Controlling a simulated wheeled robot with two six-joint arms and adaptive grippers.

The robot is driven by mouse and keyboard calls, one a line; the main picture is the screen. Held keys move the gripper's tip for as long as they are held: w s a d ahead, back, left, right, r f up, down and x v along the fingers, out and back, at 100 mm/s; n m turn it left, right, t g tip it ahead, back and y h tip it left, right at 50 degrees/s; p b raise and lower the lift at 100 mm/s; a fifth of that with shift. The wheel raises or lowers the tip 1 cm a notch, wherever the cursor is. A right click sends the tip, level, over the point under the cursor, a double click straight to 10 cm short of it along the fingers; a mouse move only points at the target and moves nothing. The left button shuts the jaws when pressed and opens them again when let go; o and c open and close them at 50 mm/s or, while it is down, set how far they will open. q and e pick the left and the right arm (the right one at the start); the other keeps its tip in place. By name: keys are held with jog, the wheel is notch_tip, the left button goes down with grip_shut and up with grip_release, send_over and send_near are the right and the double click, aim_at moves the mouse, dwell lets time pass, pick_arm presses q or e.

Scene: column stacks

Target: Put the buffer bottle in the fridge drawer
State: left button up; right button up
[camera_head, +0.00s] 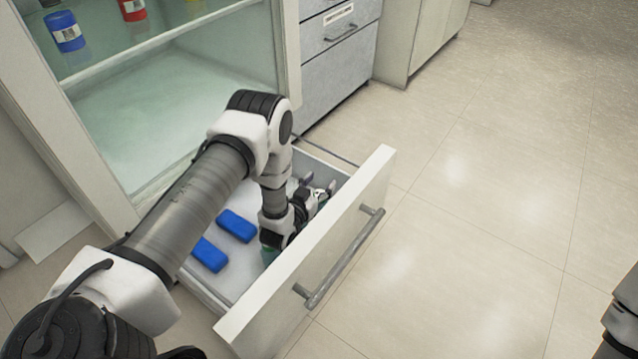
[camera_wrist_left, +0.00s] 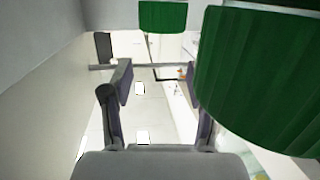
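The fridge drawer (camera_head: 345,212) is pulled open below the fridge. My left gripper (camera_head: 318,185) is low inside it, near the inner side of the drawer front. Its two fingers are apart, also in the left wrist view (camera_wrist_left: 160,90), with nothing visible between them. A green object (camera_head: 268,256) shows partly behind my left wrist in the drawer. In the left wrist view a large ribbed green object (camera_wrist_left: 260,80) fills the right side, and a smaller green one (camera_wrist_left: 163,16) is at the top. I cannot tell which is the buffer bottle. My right gripper is out of view.
Two blue blocks (camera_head: 237,225) lie on the drawer floor left of my gripper. The fridge shelf (camera_head: 160,38) above holds blue, red and yellow-marked bottles. Grey cabinet drawers (camera_head: 340,65) stand behind. The floor (camera_head: 480,230) to the right is clear.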

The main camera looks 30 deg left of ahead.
pick_arm(q)
jog(key=shift+r, duration=0.35)
jog(key=s+r+p, duration=0.2)
jog(key=s+p, duration=0.4)
jog(key=s, duration=0.6)
jog(key=shift+r, duration=0.15)
jog(key=shift+d, duration=0.1)
